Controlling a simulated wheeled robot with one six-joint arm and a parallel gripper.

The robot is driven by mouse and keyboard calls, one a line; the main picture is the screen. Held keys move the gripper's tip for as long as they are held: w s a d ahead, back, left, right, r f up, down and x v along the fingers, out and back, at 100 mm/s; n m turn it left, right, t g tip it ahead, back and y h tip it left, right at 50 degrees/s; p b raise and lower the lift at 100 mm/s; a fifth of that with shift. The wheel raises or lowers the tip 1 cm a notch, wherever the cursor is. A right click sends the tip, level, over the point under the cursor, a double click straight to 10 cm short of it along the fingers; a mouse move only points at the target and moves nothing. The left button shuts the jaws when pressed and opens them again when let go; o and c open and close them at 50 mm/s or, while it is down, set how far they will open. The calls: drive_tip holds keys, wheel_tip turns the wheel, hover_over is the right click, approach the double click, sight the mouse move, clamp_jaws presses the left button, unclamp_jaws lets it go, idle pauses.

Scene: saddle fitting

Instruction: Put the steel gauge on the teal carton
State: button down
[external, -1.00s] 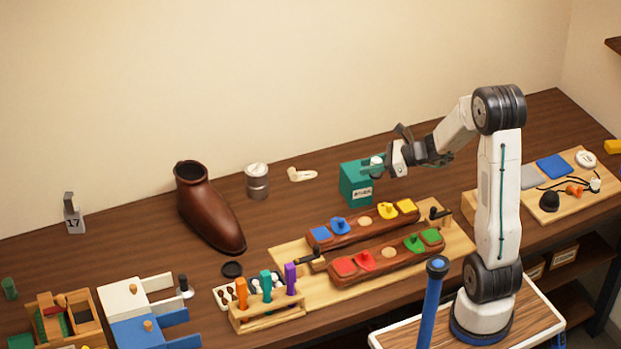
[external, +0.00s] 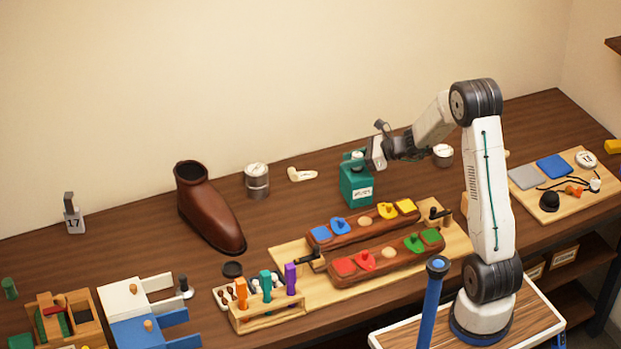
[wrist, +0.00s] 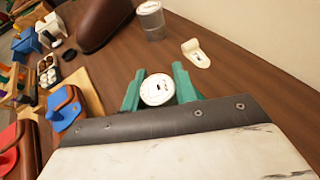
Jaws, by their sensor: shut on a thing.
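The steel gauge (external: 357,155) is a small round piece with a pale dial face. My gripper (external: 360,160) is shut on it. In the wrist view the white dial (wrist: 157,89) sits between the two teal fingers of my gripper (wrist: 159,93). The teal carton (external: 357,188) stands upright on the bench with a white label on its front. The gauge is over the carton's top; I cannot tell whether it touches it. My fingers partly cover the carton's top edge.
A steel can with a white top (external: 257,182) and a cream piece (external: 301,174) stand left of the carton. Another white-topped can (external: 443,155) is behind my arm. A brown boot (external: 208,208) stands left.

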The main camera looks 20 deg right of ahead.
drive_tip(key=shift+f, duration=0.15)
drive_tip(key=c, duration=1.1)
unclamp_jaws()
